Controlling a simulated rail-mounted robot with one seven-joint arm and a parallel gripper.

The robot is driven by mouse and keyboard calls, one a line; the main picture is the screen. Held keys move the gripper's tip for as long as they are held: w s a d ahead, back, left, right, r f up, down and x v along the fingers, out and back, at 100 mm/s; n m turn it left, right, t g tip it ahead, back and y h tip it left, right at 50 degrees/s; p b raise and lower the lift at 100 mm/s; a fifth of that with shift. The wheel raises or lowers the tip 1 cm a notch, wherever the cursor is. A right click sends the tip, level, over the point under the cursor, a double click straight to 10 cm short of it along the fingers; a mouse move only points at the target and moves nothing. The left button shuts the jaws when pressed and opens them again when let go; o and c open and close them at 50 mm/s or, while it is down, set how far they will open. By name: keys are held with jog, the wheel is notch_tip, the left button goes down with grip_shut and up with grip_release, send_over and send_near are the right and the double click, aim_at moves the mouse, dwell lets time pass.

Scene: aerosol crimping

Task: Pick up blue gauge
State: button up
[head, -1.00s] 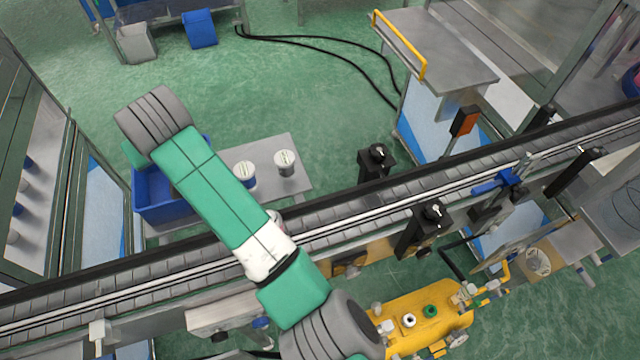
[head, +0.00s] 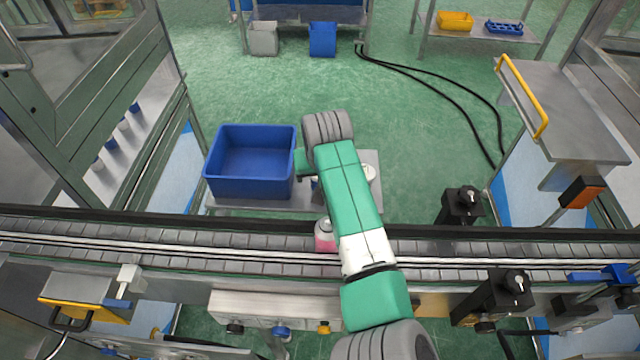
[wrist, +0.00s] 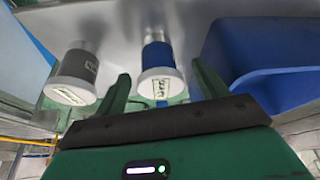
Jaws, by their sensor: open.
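The blue gauge (wrist: 158,55) shows in the wrist view with a blue body and a round white labelled face. It is on the grey side table, between the lines of my two fingers. My gripper (wrist: 160,78) is open, one finger either side of the gauge in the picture; I cannot tell how far apart in depth they are. A similar grey gauge (wrist: 79,70) is to its left, outside the left finger. In the head view my arm hides the gripper and most of the blue gauge.
A blue bin (head: 250,190) sits on the side table (head: 300,203), close beside my right finger in the wrist view (wrist: 262,55). The conveyor (head: 150,232) runs under my arm and carries a pink can (head: 324,236). Black posts (head: 461,205) stand to the right.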

jog(key=shift+w+f, duration=0.2)
jog(key=shift+f, duration=0.15)
jog(key=shift+r, duration=0.1)
jog(key=c, duration=1.2)
